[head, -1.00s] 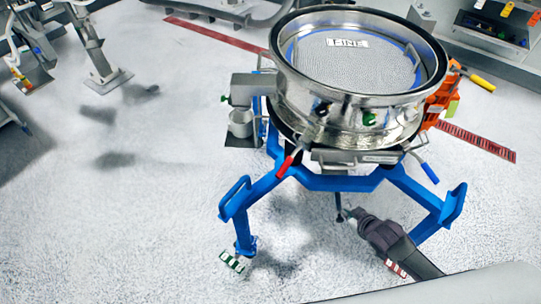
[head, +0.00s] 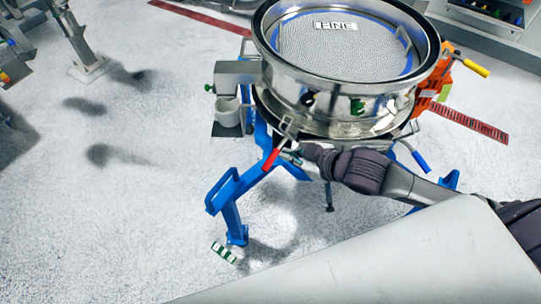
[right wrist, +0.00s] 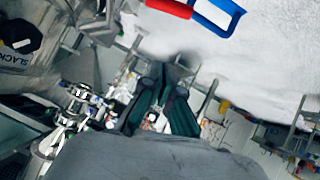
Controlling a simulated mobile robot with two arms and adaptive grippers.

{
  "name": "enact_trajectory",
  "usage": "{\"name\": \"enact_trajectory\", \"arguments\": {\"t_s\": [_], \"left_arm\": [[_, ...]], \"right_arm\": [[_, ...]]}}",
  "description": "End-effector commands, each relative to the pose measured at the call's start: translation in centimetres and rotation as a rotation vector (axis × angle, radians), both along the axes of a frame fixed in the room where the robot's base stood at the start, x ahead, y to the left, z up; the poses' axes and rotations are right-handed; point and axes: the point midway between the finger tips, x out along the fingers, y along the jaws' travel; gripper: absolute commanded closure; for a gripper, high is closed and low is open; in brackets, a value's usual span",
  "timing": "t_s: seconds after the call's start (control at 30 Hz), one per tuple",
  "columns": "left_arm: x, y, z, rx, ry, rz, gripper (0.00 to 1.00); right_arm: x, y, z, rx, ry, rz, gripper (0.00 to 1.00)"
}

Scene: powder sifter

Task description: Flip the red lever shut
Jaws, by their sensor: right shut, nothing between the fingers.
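The red lever (head: 271,160) hangs from a metal clamp on the lower rim of the powder sifter (head: 335,112), with its handle slanting down and left. The handle also shows at the top of the right wrist view (right wrist: 168,8). My right gripper (head: 293,153) is just right of the lever, under the rim; its fingers are small and partly hidden in the head view. In the right wrist view the dark fingers (right wrist: 164,92) are together and hold nothing. I cannot tell whether they touch the lever. My left gripper is out of view.
The sifter's blue stand leg (head: 229,205) is below and left of the lever. A lever with a blue handle (head: 420,160) is on the right side of the rim. A metal cup (head: 227,112) is at the left.

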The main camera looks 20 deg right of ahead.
Motion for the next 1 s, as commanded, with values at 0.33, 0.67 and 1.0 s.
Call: {"name": "enact_trajectory", "arguments": {"t_s": [0.33, 0.67, 1.0], "left_arm": [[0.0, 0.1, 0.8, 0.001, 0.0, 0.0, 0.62], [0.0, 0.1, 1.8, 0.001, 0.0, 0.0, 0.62], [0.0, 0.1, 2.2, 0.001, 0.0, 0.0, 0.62]], "right_arm": [[3.3, 1.7, -2.1, 0.004, -0.003, -0.004, 1.0], [7.2, 3.7, -6.4, -0.003, 0.005, -0.003, 1.0], [6.7, 2.5, -9.2, -0.001, -0.001, 0.0, 1.0]]}}
